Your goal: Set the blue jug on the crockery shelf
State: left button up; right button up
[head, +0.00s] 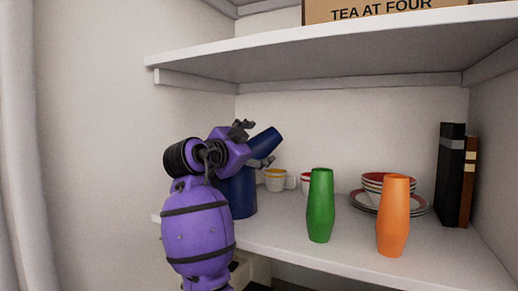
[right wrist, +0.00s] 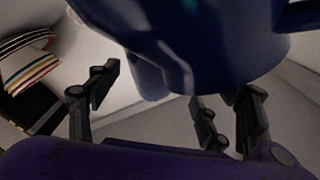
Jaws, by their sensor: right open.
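The dark blue jug (head: 240,196) stands at the left end of the crockery shelf (head: 290,242), its spout tilted up to the right and its upper part partly hidden by my purple right arm. My right gripper (head: 256,147) is open at the jug's top. In the right wrist view the jug (right wrist: 205,45) fills the upper part, and the open fingers (right wrist: 155,95) stand apart below it, not closed on it. My left gripper is not in view.
A green vase (head: 320,205) and an orange vase (head: 393,215) stand right of the jug. Cups (head: 275,180), stacked bowls and plates (head: 417,208), and upright books (head: 450,175) are behind. An upper shelf (head: 330,50) hangs above. Bare shelf lies in front of the cups.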

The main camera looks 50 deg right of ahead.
jog(key=b+v, duration=0.1)
jog(key=v, duration=0.9)
jog(key=shift+d+f, duration=0.1)
